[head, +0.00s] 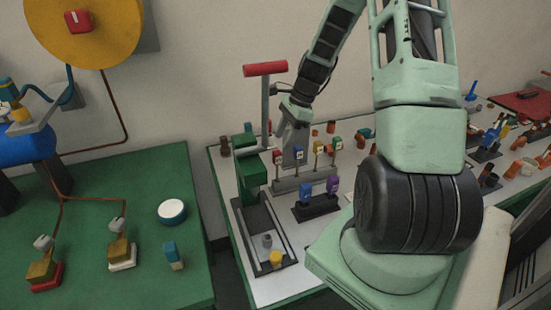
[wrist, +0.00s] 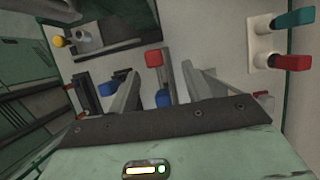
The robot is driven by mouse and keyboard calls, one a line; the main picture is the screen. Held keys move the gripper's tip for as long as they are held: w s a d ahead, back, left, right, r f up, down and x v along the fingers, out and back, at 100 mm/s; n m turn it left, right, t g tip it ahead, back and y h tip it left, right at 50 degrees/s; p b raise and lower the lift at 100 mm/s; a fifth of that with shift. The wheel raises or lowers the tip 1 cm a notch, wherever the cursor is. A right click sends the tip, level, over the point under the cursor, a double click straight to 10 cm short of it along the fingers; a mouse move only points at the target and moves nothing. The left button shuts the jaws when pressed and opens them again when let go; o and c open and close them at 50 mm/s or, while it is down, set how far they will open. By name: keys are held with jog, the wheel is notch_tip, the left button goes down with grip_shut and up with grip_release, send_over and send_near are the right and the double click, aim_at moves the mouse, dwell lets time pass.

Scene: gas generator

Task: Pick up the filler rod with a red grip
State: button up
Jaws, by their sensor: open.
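The filler rod with a red grip (head: 277,157) stands upright at the left end of a grey rack (head: 305,180) in the head view. Rods with blue (head: 299,153), yellow (head: 319,147) and green grips stand beside it. My gripper (head: 285,142) is at the rack, close to the red and blue grips. In the wrist view a red grip (wrist: 154,58) on a thin stem shows between the tips of my open fingers (wrist: 160,72). I cannot tell whether a finger touches it. Blue pieces (wrist: 119,74) show near the fingers too.
A tall press with a red-handled lever (head: 264,69) stands just left of my gripper. A black holder with blue and purple pieces (head: 317,202) sits in front of the rack. Red and teal handles (wrist: 292,62) show at the right in the wrist view.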

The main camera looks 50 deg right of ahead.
aim_at(279, 152)
jog(key=x, duration=0.4)
jog(key=p+x, duration=0.1)
jog(key=x, duration=0.1)
jog(key=p+x, duration=0.1)
jog(key=shift+s+a+f, duration=0.15)
jog(key=shift+s+a, duration=0.2)
jog(key=shift+a, duration=0.05)
jog(key=shift+w+a+f, duration=0.1)
jog(key=shift+f, duration=0.35)
jog(key=c, duration=0.9)
